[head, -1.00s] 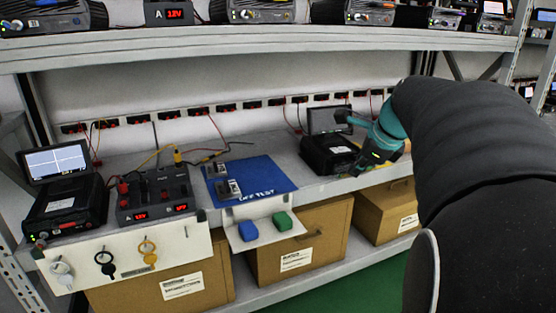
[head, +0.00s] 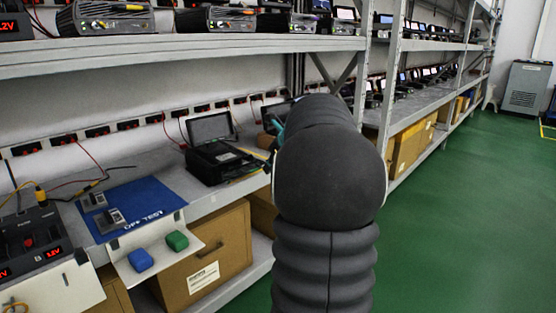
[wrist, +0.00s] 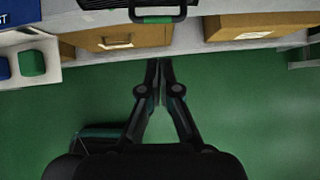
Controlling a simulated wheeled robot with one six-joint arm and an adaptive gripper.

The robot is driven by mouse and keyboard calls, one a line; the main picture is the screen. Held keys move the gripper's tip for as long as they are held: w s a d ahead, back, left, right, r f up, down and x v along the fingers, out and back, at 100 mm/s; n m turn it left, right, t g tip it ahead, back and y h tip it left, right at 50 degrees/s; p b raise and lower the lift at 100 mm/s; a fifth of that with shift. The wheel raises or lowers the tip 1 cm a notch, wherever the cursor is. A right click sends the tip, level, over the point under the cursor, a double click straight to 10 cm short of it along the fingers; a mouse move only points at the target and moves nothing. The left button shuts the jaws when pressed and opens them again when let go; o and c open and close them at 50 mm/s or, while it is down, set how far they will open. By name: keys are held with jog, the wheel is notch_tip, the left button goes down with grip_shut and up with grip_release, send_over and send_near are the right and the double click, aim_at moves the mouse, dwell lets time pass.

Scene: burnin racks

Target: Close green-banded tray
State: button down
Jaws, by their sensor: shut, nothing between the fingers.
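In the wrist view, a dark handle with a green band (wrist: 158,19) juts out from the shelf edge at the top centre. The tray body behind it is cut off by the frame. My gripper (wrist: 160,66) is shut and empty, with its fingertips a little below the handle and apart from it in the picture. In the head view, my dark arm hides the gripper and the handle; only a bit of teal shows beside it.
A black device with a screen (head: 215,155) stands on the bench beside a blue mat (head: 130,208). Blue (head: 140,260) and green (head: 177,240) blocks sit on a white ledge. A cardboard box (head: 205,255) is below. The green floor (head: 450,220) at right is clear.

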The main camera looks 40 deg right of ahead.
aim_at(259, 167)
jog(key=w, duration=0.1)
jog(key=w+f, duration=0.1)
jog(key=w, duration=0.1)
jog(key=w+f, duration=0.1)
jog(key=w, duration=0.1)
dwell(0.4)
